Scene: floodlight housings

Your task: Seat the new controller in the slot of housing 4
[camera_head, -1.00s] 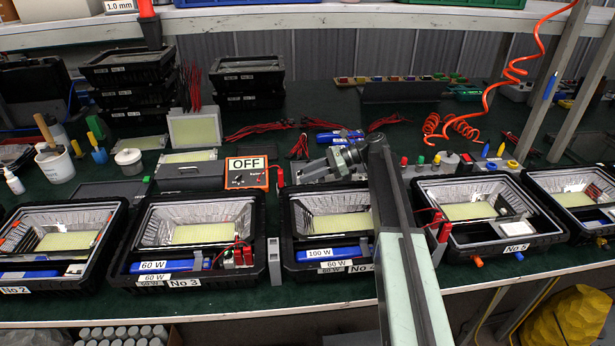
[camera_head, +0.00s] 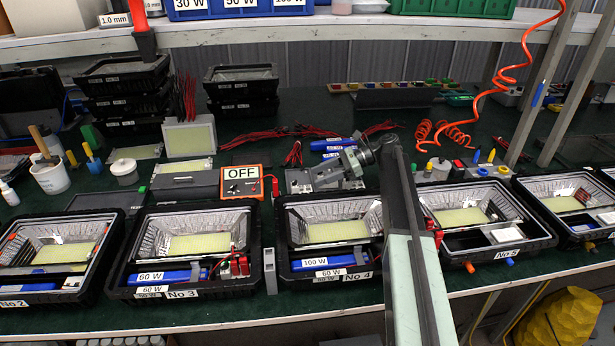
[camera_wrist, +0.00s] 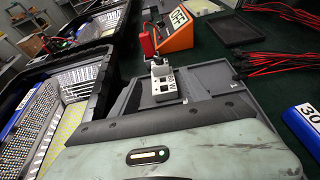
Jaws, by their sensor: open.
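Housing 4 (camera_head: 281,238) is an open black frame with a shiny reflector and a yellow LED panel. A blue controller labelled 100 W (camera_head: 342,261) lies in its front slot; a 60 W label shows below it. My gripper (camera_head: 350,163) is open behind housing 4, near a grey box (camera_head: 318,180); its fingertips are hard to make out, and nothing shows held. Blue controllers (camera_head: 331,146) lie further back; one marked 30 shows in the wrist view (camera_wrist: 303,128). I cannot tell which is the new controller. My arm hides the right side of housing 4.
Housing 3 (camera_head: 119,276) and housing 5 (camera_head: 545,238) stand on either side. An orange meter reading OFF (camera_head: 240,184) stands behind, left of the grey box. Red leads (camera_head: 285,133) and a coiled orange hose (camera_head: 490,95) lie or hang behind. Green bench shows between these things.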

